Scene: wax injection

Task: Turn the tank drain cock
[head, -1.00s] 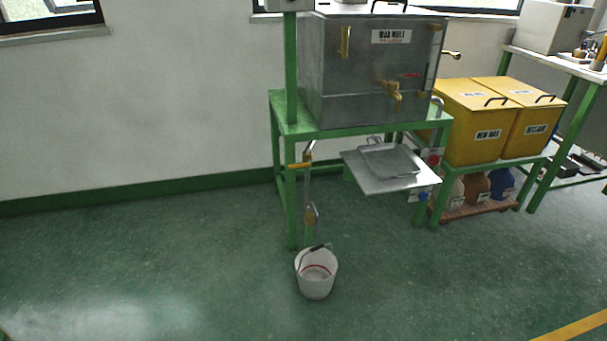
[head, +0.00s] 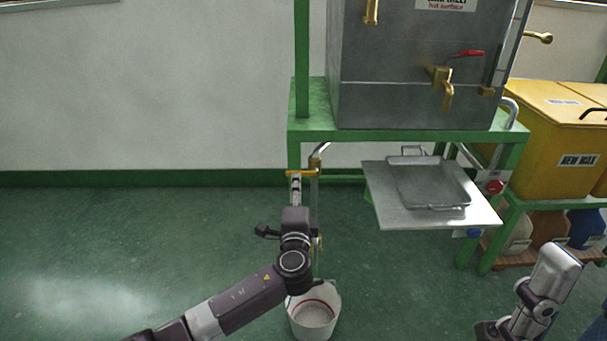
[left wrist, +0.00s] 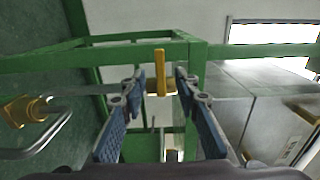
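The tank drain cock has a yellow lever (head: 300,173) on the pipe under the left front of the grey wax melt tank (head: 410,90). In the left wrist view the lever (left wrist: 160,72) stands between the fingers' lines, near their tips. My left gripper (head: 296,188) is at the lever in the head view. Its two blue-padded fingers (left wrist: 161,88) are apart, with gaps beside the lever. A white bucket (head: 313,318) stands on the floor below the pipe, partly behind my left arm. My right arm shows at the lower right; its gripper is not seen.
The green stand (head: 420,136) carries the tank. A metal shelf (head: 400,217) with a grey tray (head: 435,190) juts out right of the pipe. A brass fitting (left wrist: 25,110) shows in the left wrist view. Yellow bins (head: 545,125) stand at right. Floor at left is clear.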

